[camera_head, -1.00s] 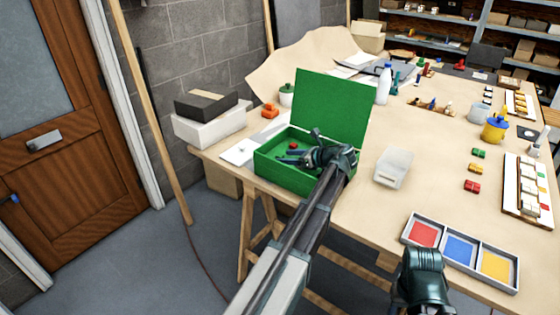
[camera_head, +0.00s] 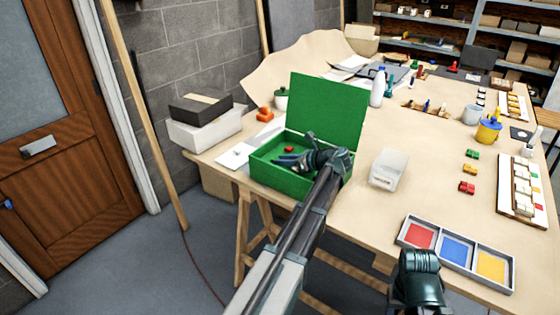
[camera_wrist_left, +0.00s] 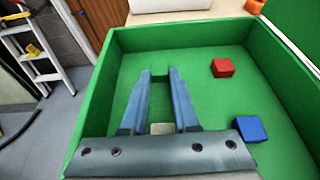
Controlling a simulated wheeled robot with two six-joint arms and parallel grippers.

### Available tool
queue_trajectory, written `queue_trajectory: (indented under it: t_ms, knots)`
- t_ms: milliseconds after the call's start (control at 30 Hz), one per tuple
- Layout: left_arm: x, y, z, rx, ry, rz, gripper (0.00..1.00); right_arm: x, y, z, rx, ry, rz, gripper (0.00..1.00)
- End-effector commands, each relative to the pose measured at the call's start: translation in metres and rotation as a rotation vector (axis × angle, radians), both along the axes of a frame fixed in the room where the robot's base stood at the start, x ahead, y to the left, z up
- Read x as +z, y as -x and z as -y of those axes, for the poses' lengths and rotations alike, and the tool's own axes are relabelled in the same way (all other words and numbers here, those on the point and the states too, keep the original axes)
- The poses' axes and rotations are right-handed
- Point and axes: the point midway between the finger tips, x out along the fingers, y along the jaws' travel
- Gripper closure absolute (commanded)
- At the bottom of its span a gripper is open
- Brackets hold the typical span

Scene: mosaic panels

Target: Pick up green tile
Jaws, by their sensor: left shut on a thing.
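The green box (camera_head: 281,183) stands at the table's left edge with its lid raised. My left gripper (camera_head: 283,161) reaches inside it. In the left wrist view its fingers (camera_wrist_left: 160,76) are shut on the green tile (camera_wrist_left: 160,78), which barely stands out against the green floor; I cannot tell if it touches the floor. A red tile (camera_wrist_left: 222,68) and a blue tile (camera_wrist_left: 249,129) lie to the right in the box. My right gripper (camera_head: 418,285) is at the bottom, fingers hidden.
A tray (camera_head: 403,241) with red, blue and yellow compartments lies near the front edge. A pale container (camera_head: 388,169) stands right of the box. Small green (camera_head: 472,154) and red blocks (camera_head: 467,188) lie further right. White and dark boxes (camera_head: 205,127) stand left.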

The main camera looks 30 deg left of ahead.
Motion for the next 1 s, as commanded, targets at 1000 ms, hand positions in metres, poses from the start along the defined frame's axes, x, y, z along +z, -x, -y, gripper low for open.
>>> queue_trajectory:
  t_ms: [1000]
  knots:
    - [0.1,0.0,0.0,0.0,0.0,-0.001,1.0,0.1,0.0,0.0,0.0,0.0,0.0,0.5]
